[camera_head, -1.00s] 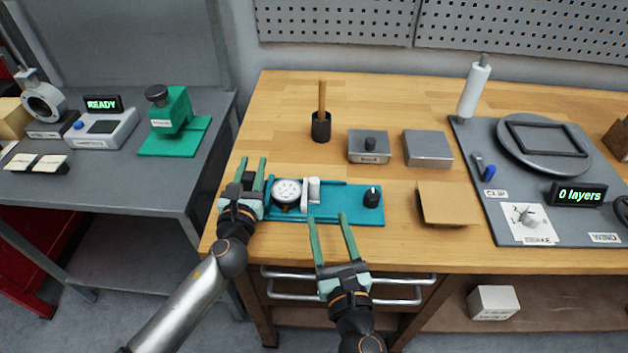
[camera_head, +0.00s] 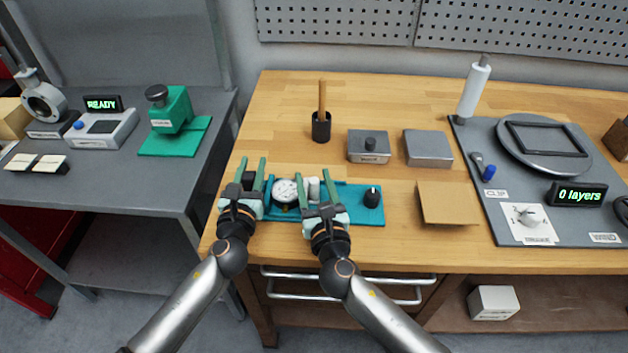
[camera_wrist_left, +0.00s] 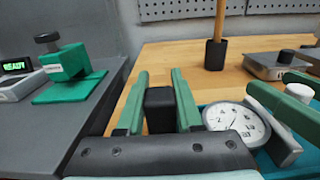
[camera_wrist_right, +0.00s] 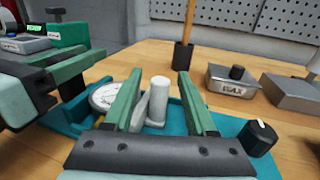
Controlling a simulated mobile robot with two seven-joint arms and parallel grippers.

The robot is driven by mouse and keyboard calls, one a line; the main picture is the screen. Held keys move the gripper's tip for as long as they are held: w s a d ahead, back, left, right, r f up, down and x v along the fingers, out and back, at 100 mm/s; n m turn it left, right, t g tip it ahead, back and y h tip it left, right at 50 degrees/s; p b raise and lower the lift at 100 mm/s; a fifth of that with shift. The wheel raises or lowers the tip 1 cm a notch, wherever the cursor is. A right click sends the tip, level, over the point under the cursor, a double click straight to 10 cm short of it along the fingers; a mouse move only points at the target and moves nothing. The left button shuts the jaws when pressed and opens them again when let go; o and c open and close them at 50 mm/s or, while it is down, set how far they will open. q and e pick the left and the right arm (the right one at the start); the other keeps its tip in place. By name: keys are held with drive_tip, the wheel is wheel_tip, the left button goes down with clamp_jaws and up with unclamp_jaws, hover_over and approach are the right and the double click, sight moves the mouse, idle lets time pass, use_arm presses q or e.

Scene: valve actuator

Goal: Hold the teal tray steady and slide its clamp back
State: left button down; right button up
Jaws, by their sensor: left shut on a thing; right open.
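The teal tray (camera_head: 352,211) lies near the front edge of the wooden bench. A round white dial gauge (camera_head: 287,191) sits on it, with a white clamp (camera_head: 314,187) just right of the dial and a black knob (camera_head: 372,196) at the right end. My left gripper (camera_head: 254,174) is shut on a black block (camera_wrist_left: 160,108) at the tray's left end. My right gripper (camera_head: 314,180) is open over the tray, its fingers on either side of the white clamp, which shows between them in the right wrist view (camera_wrist_right: 158,100). Whether they touch it I cannot tell.
Behind the tray stand a black cup with a wooden stick (camera_head: 321,124), a wax tin (camera_head: 369,147) and a grey box (camera_head: 428,149). A brown board (camera_head: 447,203) lies right of the tray. A dark mat (camera_head: 480,150) with a turntable is further right.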

drive_tip(key=shift+c, duration=0.2)
clamp_jaws()
idle(1.1)
